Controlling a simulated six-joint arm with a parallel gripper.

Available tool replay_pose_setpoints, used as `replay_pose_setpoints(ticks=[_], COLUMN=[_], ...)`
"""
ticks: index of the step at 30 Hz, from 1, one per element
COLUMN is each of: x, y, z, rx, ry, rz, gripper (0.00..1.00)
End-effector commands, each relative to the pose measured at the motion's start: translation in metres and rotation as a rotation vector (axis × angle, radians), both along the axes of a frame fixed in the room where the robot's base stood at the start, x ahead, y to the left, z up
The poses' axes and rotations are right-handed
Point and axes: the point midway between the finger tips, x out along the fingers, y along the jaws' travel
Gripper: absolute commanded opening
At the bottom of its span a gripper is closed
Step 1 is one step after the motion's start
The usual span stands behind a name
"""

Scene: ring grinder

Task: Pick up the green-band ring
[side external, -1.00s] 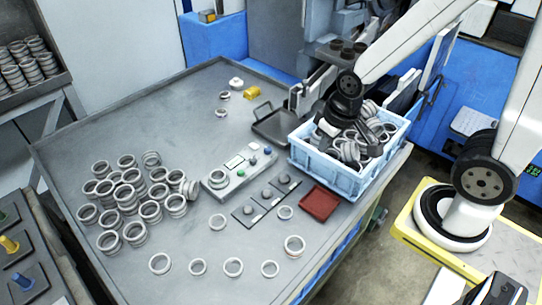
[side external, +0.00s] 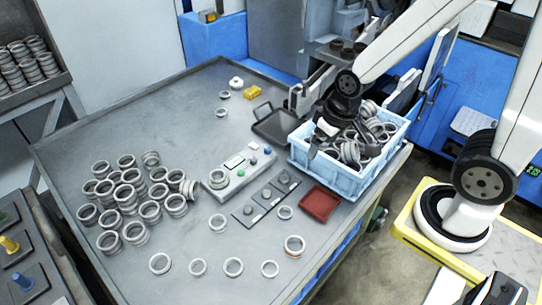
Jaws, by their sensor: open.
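My gripper (side external: 340,142) is open, pointing down over the left part of the light blue crate (side external: 345,184). The crate is heaped with grey metal rings (side external: 348,153), and the dark fingers hide some of them. I cannot tell whether the fingers touch any ring. No green band can be made out on any ring at this size, so I cannot tell which is the green-band ring. More grey rings stand in a stacked group (side external: 130,178) on the left of the grey table (side external: 190,120).
Several single rings (side external: 233,267) lie along the table's front. A button box (side external: 238,175), dark pads (side external: 267,195) and a red tray (side external: 320,203) lie left of the crate. The table's middle is mostly clear.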

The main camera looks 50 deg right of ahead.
Motion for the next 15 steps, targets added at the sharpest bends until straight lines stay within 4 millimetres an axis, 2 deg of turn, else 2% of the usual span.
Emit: replay_pose_setpoints(ticks=[5, 8, 15], x=[0.017, 0.033, 0.087], y=[0.003, 0.005, 0.015], z=[-0.002, -0.006, -0.021], rx=[0.036, 0.074, 0.201], ry=[0.002, 0.004, 0.018], rz=[-0.103, -0.214, -0.580], gripper=[1.00, 1.00, 1.00])
